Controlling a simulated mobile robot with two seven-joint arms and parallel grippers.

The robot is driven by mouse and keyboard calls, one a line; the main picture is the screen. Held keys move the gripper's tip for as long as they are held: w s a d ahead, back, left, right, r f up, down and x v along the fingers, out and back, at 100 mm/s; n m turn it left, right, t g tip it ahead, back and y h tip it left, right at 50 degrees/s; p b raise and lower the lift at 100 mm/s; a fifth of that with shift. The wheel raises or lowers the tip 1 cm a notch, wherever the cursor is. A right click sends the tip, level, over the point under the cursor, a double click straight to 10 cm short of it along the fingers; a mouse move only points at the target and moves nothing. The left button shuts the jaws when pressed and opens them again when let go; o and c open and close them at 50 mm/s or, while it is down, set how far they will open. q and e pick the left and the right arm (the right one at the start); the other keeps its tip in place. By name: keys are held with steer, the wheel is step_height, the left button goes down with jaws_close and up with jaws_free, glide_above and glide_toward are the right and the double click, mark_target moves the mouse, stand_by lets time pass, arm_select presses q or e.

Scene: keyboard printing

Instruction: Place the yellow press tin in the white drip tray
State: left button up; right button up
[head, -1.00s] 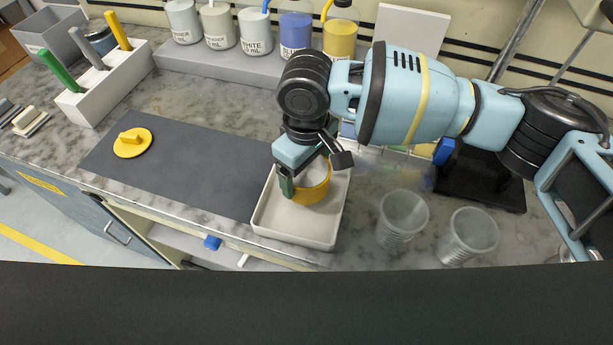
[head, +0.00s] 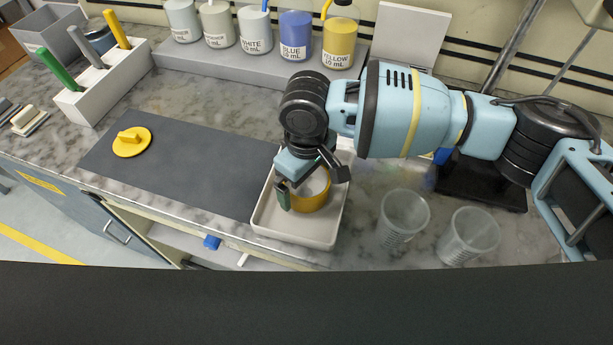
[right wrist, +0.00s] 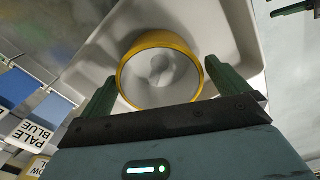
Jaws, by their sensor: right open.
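The yellow press tin (head: 311,199) is inside the white drip tray (head: 293,232), toward its right side, and looks upright. In the right wrist view the tin (right wrist: 160,42) shows its yellow rim and pale inside, with the white tray (right wrist: 232,38) behind it. My right gripper (head: 308,190) is over the tray at the tin. Its green fingers (right wrist: 158,88) are open, one on each side of the tin, with a gap visible around it. My left gripper is not in view.
A dark mat with a yellow knobbed disc (head: 132,142) lies left of the tray. Two clear cups (head: 403,215) (head: 468,236) stand to the right. Labelled bottles (head: 340,40) line the back shelf. A white holder (head: 100,85) with coloured handles stands back left.

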mark_target(306, 193)
step_height(306, 193, up, 12)
steer(key=shift+r+p, duration=0.15)
steer(key=shift+p, duration=0.3)
stand_by(0.4)
